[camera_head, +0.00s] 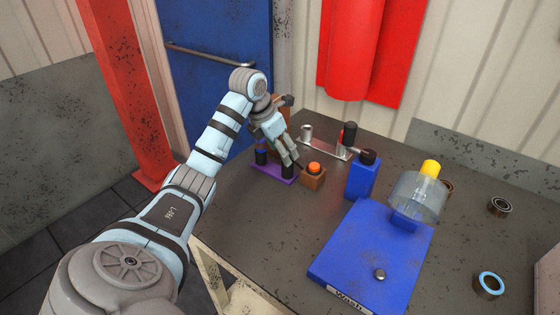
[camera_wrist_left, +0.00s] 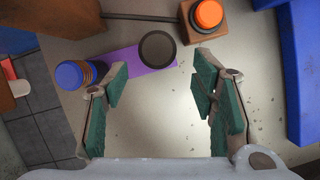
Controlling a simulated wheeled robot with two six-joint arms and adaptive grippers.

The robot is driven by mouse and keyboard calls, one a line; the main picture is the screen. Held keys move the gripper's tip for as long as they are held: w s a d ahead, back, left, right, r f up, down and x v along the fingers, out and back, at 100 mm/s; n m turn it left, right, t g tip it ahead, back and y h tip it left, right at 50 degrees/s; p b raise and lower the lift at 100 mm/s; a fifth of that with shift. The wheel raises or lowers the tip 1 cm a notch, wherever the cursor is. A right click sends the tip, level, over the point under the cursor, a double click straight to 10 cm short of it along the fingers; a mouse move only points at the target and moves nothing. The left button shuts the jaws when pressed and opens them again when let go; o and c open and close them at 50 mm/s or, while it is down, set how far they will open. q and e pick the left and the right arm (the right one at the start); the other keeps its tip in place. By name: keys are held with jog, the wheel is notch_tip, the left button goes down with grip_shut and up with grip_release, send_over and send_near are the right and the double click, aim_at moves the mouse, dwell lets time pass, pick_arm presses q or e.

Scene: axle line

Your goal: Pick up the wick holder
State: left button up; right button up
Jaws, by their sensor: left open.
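No part is labelled as the wick holder, so I cannot tell for certain which it is. A purple plate (camera_head: 262,168) carries a black round post (camera_head: 288,171) and a blue-topped post (camera_head: 261,154). In the left wrist view the black post (camera_wrist_left: 158,49) stands on the purple plate (camera_wrist_left: 118,61), ahead of the fingers, with the blue-topped post (camera_wrist_left: 75,75) to the left. My left gripper (camera_head: 291,157) is over the plate's right end; its fingers (camera_wrist_left: 162,64) are apart with nothing between them. My right gripper is out of view.
An orange button on a brown box (camera_head: 312,179) stands just right of the plate. Bearing rings (camera_head: 488,284) lie at the right.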

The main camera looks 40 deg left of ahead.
pick_arm(q)
send_over(286, 176)
jog(key=w+a, duration=0.1)
notch_tip(286, 176, down, 5)
jog(key=shift+r, duration=0.2)
jog(key=shift+w+f, duration=0.1)
jog(key=shift+f, duration=0.15)
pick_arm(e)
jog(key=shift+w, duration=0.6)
pick_arm(q)
jog(key=c, duration=1.2)
grip_shut()
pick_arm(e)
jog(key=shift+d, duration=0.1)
